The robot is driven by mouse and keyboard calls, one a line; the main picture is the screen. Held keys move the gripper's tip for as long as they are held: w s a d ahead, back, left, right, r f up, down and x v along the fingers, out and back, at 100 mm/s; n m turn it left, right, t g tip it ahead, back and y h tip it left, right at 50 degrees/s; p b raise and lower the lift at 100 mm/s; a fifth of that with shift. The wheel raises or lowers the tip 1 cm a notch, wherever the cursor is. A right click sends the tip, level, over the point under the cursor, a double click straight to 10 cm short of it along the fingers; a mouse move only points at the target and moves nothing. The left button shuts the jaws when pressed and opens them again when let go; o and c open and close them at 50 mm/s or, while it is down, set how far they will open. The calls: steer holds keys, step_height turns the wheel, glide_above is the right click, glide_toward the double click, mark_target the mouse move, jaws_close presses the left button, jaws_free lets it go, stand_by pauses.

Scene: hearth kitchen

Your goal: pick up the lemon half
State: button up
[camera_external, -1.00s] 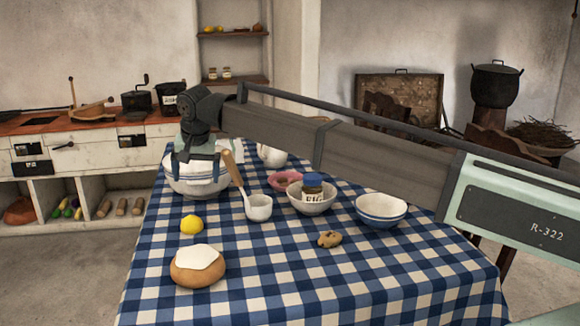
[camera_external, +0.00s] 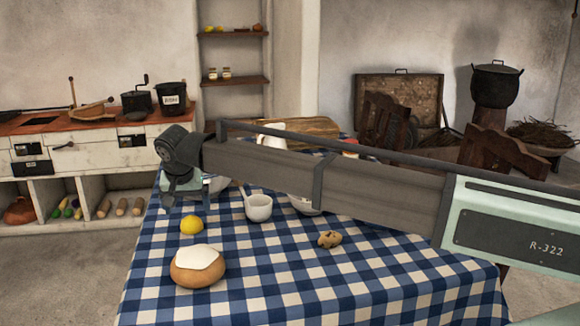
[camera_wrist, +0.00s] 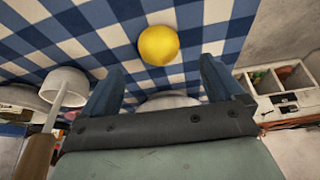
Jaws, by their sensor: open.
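The lemon half (camera_external: 191,226) is a small yellow dome resting on the blue and white checked tablecloth, left of the table's middle, behind a bread roll. In the wrist view the lemon half (camera_wrist: 158,45) lies beyond the fingertips, roughly between them in line. My gripper (camera_external: 185,205) hangs low over the table just behind the lemon half and apart from it. The wrist view shows my gripper (camera_wrist: 160,80) open, its two blue-grey fingers spread with nothing between them.
A bread roll with a white top (camera_external: 197,266) sits in front of the lemon. A white ladle (camera_external: 258,206) lies to the right, and a brown lump (camera_external: 329,239) sits further right. My arm partly hides bowls behind. The front cloth (camera_external: 330,290) is clear.

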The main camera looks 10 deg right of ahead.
mark_target(190, 218)
steer(key=shift+x, duration=3)
steer(key=shift+w+d, duration=0.1)
steer(key=shift+c, duration=0.3)
steer(key=c, duration=1.1)
